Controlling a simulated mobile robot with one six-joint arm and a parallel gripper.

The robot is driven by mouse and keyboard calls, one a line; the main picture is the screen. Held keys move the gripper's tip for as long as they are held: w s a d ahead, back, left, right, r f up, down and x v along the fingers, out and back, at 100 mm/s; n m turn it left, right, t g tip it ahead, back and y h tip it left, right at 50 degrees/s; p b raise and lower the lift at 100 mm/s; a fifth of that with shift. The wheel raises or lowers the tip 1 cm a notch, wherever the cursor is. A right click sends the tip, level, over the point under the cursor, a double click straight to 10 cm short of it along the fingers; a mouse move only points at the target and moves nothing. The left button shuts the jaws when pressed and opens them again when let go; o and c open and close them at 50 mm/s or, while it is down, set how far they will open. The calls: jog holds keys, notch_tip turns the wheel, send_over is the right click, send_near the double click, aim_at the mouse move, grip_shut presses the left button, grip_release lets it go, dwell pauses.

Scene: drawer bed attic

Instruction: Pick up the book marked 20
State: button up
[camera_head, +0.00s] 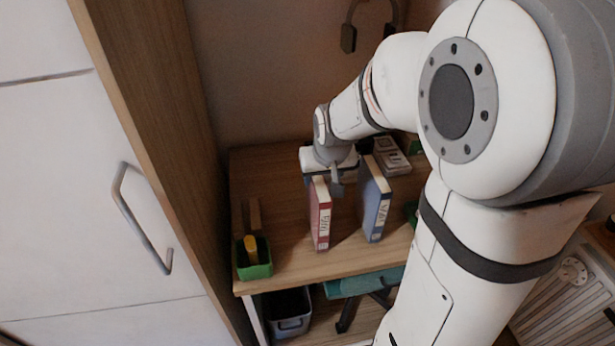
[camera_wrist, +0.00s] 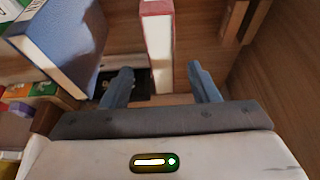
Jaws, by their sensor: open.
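A red book (camera_head: 321,222) stands upright on the desk, a pale label with dark marks on its spine. A blue book (camera_head: 376,208) stands to its right, also with a pale spine label. I cannot read either label surely, so I cannot tell which is marked 20. My gripper (camera_head: 326,181) is at the top of the red book, partly hiding it. In the wrist view my gripper (camera_wrist: 160,80) is open, its two fingers apart on either side of the red book (camera_wrist: 158,50). The blue book (camera_wrist: 62,45) is left of the left finger there.
The wooden desk (camera_head: 285,180) also bears a green pen holder (camera_head: 255,262) at front left and a pale device (camera_head: 391,156) behind the blue book. A white cabinet (camera_head: 90,210) stands at left. A dark bin (camera_head: 289,312) and teal chair (camera_head: 362,282) are below.

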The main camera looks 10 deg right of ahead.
aim_at(319, 181)
jog(key=x, duration=0.7)
jog(key=shift+w+a+f+p, duration=0.1)
jog(key=shift+w+a+p, duration=0.05)
jog(key=shift+w+p, duration=0.25)
jog(key=shift+w+f, duration=0.15)
jog(key=shift+f, duration=0.25)
jog(key=shift+f+b, duration=0.25)
jog(key=shift+b, duration=0.15)
jog(key=shift+c, duration=0.4)
grip_shut()
dwell(0.4)
